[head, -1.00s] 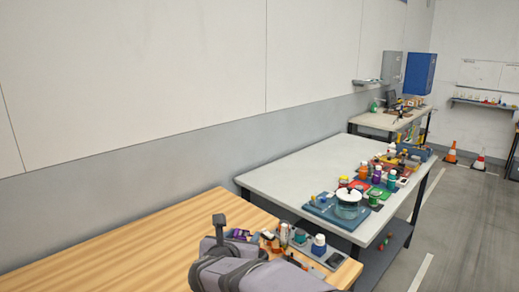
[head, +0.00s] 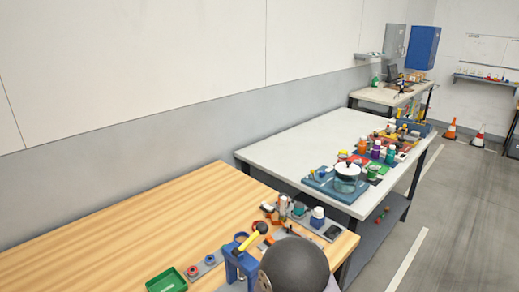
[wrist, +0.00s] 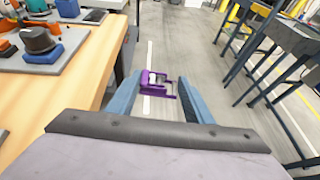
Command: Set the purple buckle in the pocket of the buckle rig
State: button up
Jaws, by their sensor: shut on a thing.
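The purple buckle (wrist: 145,84) is held between the blue fingers of my gripper (wrist: 161,86) in the wrist view. My gripper is shut on it, out over the grey floor, to the right of a wooden bench (wrist: 92,70). The buckle and my fingers do not show in the head view, where a dark round part of my arm covers the bench's front right. I cannot pick out the buckle rig with certainty; it may be hidden or among the things on the wooden bench.
On the wooden bench (head: 130,225) are a green tray (head: 166,281), a grey strip with red rings (head: 205,265), a blue stand (head: 240,262) and a yellow-handled tool (head: 249,242). A white-topped table (head: 300,145) stands behind. The bench's left part is clear.

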aim_at(160, 265)
jog(key=shift+s+d+f, duration=0.3)
jog(key=shift+s+f, duration=0.15)
jog(key=shift+s, duration=0.25)
jog(key=shift+s+d+f, duration=0.25)
jog(key=shift+s+f, duration=0.2)
jog(key=shift+s, duration=0.2)
